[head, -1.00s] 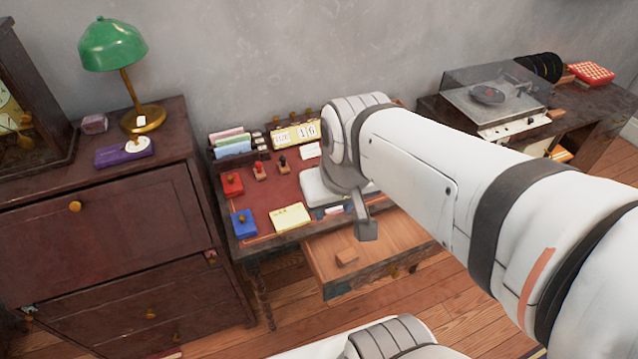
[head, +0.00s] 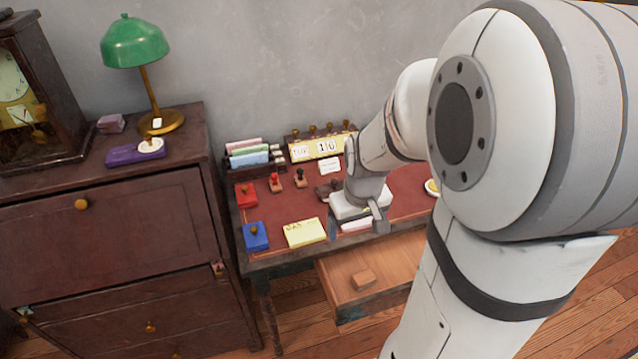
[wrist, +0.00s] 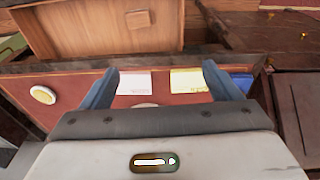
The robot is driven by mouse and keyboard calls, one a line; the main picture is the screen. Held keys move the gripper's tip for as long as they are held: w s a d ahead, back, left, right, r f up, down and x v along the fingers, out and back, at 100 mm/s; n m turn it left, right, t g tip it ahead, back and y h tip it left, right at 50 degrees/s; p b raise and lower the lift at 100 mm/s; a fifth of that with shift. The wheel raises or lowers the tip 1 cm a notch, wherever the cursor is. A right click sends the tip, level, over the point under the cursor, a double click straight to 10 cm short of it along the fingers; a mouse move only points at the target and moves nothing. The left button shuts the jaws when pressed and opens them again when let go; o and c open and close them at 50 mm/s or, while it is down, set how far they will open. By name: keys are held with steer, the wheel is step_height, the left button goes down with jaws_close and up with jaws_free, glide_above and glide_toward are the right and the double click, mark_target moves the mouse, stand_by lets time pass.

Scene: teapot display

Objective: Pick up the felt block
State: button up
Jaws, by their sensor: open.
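A small tan-brown block (head: 362,279), which I take for the felt block, lies in the open drawer (head: 335,272) under the desk. In the wrist view the block (wrist: 138,19) shows near the top, inside the drawer (wrist: 60,28). My gripper (head: 357,222) is over the front part of the desk, behind and above the drawer. In the wrist view my gripper (wrist: 158,72) has its fingers spread, with nothing held. The block is beyond the fingertips, apart from them.
The desk top (head: 278,217) holds a yellow note pad (head: 305,232), a blue box (head: 256,236), a red box (head: 246,195), stamps and a calendar (head: 322,146). A dark cabinet (head: 100,220) stands left. The drawer's front edge and walls surround the block; its floor looks otherwise clear.

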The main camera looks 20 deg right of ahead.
steer(key=g+b, duration=0.2)
steer(key=b, duration=0.3)
glide_above(365, 276)
steer(key=shift+n, duration=0.3)
steer(key=f, duration=2.1)
steer(key=shift+s+a, duration=0.1)
steer(key=shift+a, duration=0.15)
step_height(365, 276, down, 7)
steer(key=shift+d+f, duration=0.15)
steer(key=shift+f, duration=0.05)
steer(key=c, duration=1.1)
steer(key=shift+r, duration=0.1)
step_height(365, 276, up, 10)
